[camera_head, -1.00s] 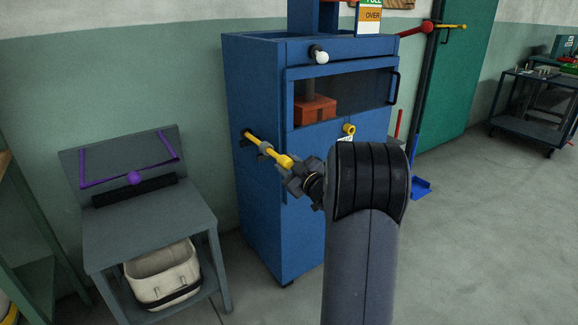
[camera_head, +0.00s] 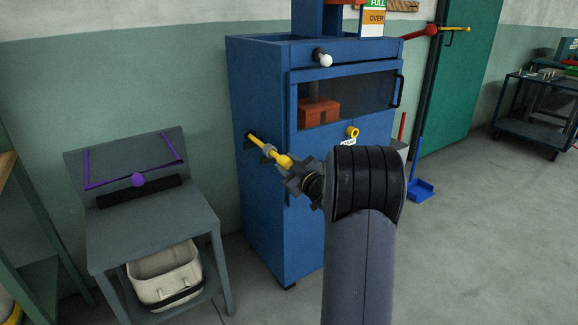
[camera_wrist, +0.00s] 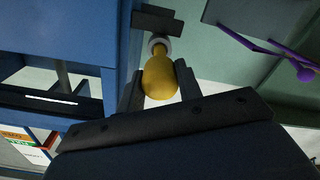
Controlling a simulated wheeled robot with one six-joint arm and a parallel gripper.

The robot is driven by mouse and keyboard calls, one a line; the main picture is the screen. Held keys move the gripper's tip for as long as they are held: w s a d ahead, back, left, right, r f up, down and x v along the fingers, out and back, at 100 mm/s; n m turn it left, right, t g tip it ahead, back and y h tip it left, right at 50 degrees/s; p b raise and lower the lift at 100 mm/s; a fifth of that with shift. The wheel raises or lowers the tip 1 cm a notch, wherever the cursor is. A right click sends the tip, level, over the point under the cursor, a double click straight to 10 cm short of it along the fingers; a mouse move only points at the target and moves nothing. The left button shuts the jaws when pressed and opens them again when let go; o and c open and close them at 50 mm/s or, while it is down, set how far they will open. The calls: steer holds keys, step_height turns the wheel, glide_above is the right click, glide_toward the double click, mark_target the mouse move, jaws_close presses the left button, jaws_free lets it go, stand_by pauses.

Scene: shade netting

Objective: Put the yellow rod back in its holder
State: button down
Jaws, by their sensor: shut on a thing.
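The yellow rod (camera_head: 258,143) runs between the left side of the blue cabinet (camera_head: 262,215) and my gripper (camera_head: 290,168). Its far end meets the cabinet side at a dark opening (camera_head: 248,136). A grey bracket or clip (camera_head: 267,152) shows around or beside the rod partway along; I cannot tell which. My gripper is shut on the rod's thick near end. In the wrist view the rounded yellow end (camera_wrist: 160,78) sits between the two dark fingers, with a pale ring (camera_wrist: 159,44) and a dark bar beyond it. The rod's inner part is hidden.
A grey stand (camera_head: 150,232) with purple rods and a white bin (camera_head: 165,275) is at left, apart from the cabinet. A yellow ring knob (camera_head: 352,132) is on the cabinet front. A blue dustpan (camera_head: 421,190) lies behind my arm. Open floor lies at right.

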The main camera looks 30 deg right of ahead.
mark_target(278, 155)
steer(key=shift+w+r, duration=0.1)
steer(key=shift+w, duration=0.25)
stand_by(0.3)
steer(key=shift+w+a, duration=0.1)
steer(key=shift+w, duration=0.6)
steer(key=shift+w, duration=0.15)
steer(key=shift+w+p, duration=0.4)
steer(key=shift+w, duration=0.35)
steer(key=shift+w+a, duration=0.1)
steer(key=shift+w, duration=0.35)
steer(key=shift+w, duration=0.2)
steer(key=c, duration=0.9)
jaws_free()
steer(key=shift+s, duration=0.1)
